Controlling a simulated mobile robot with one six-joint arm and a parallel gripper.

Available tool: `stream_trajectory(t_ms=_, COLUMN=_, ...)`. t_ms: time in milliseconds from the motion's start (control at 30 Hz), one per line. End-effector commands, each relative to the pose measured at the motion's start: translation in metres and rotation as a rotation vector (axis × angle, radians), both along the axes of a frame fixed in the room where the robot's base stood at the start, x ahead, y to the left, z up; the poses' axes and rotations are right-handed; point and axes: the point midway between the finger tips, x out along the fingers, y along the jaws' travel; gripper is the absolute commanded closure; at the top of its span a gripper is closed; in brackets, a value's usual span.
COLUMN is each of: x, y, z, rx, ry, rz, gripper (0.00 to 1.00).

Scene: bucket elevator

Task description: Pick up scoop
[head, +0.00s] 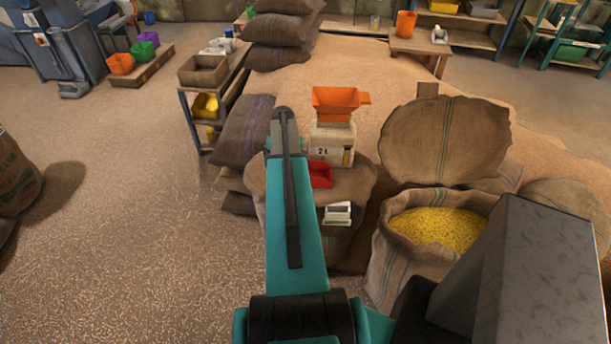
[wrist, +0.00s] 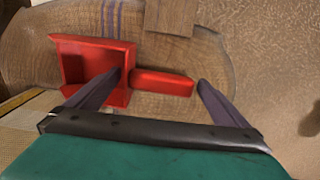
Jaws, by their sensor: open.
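A red scoop (head: 320,174) lies on a sack in the head view, just right of my arm. In the wrist view the red scoop (wrist: 90,62) has a boxy open bowl at left and a short handle pointing right. My gripper (wrist: 160,78) is open, with its two fingers apart and the scoop's handle showing between them. The left finger overlaps the bowl's edge in the picture, and the right finger is just past the handle's end. I cannot tell whether they touch. The fingers are hidden in the head view.
An open sack (head: 398,262) of yellow grain is at right.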

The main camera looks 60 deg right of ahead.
Motion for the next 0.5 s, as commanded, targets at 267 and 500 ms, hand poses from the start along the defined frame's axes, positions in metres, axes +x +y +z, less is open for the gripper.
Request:
stream_trajectory(t_ms=267, x=-0.0001, y=-0.0002, z=0.0002, rx=0.000, ry=0.000, rz=0.000, gripper=0.29)
stream_trajectory(t_ms=500, x=-0.0003, y=-0.0004, z=0.0004, rx=0.000, ry=0.000, rz=0.000, gripper=0.47)
